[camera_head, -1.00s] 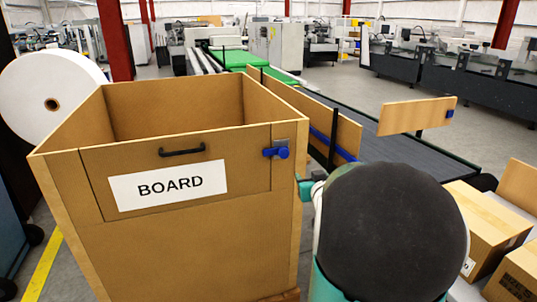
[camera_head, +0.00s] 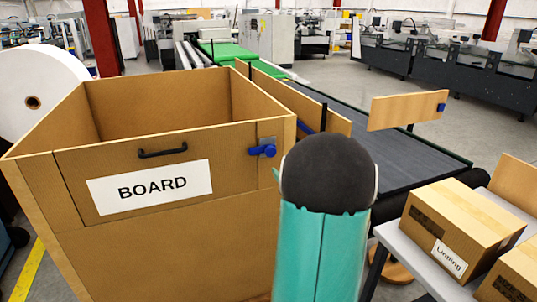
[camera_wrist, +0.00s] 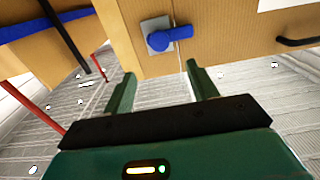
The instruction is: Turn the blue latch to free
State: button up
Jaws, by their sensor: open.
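The blue latch (camera_head: 263,150) sits on a grey plate at the upper right of the wooden bin's front panel (camera_head: 134,185). It lies roughly level, its bar pointing left in the head view. In the wrist view the latch (camera_wrist: 170,38) is just beyond the fingertips, its bar reaching right across the panel seam. My gripper (camera_wrist: 161,84) is open and empty, its two green fingers apart below the latch and not visibly around it. In the head view my arm hides most of the gripper.
The bin bears a BOARD label (camera_head: 151,186) and a black handle (camera_head: 162,151). A conveyor (camera_head: 365,150) runs behind it. Cardboard boxes (camera_head: 470,217) stand on a grey table at the right. A small wooden panel with a blue piece (camera_head: 408,110) stands by the conveyor.

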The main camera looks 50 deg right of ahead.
aim_at(272, 152)
jog(key=x, duration=1.2)
jog(key=shift+w+r, duration=0.1)
grip_shut()
